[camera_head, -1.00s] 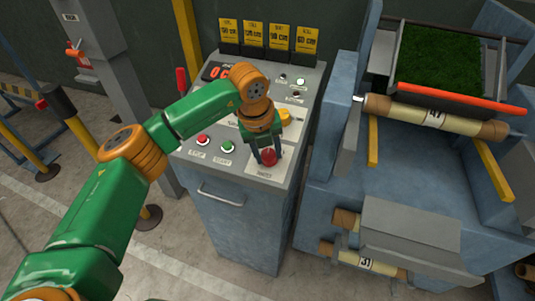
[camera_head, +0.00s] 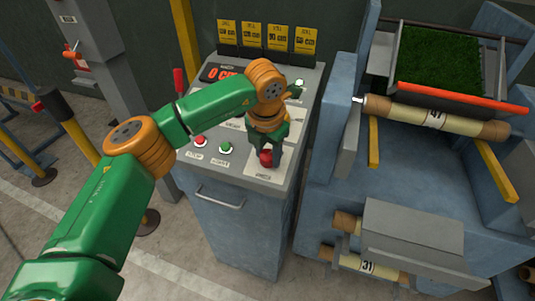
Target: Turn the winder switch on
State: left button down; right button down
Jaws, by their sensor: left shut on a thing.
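A grey control console with a sloped panel (camera_head: 215,163) stands in the middle of the view. A red knob (camera_head: 266,158) is near the panel's front right edge, above a label too small to read for sure; it may be the winder switch. My left gripper (camera_head: 265,154) reaches down from above and is shut on the red knob, partly hiding it. The way the knob points cannot be told. My left wrist covers the middle right of the panel. My right gripper is out of view.
A red button (camera_head: 200,141) and a green button (camera_head: 225,148) sit left of the knob. A red-lit display (camera_head: 220,73) and yellow tags (camera_head: 252,34) are at the back. The console's front has a handle (camera_head: 219,198). A blue machine with turf (camera_head: 438,58) stands on the right.

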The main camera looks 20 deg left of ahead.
aim_at(268, 160)
pick_arm(q)
jog(key=shift+m, duration=0.9)
jog(key=shift+c, duration=1.9)
grip_release()
jog(key=b+v, duration=0.1)
jog(key=v, duration=0.6)
jog(key=shift+d+b, duration=0.2)
jog(key=shift+b, duration=0.1)
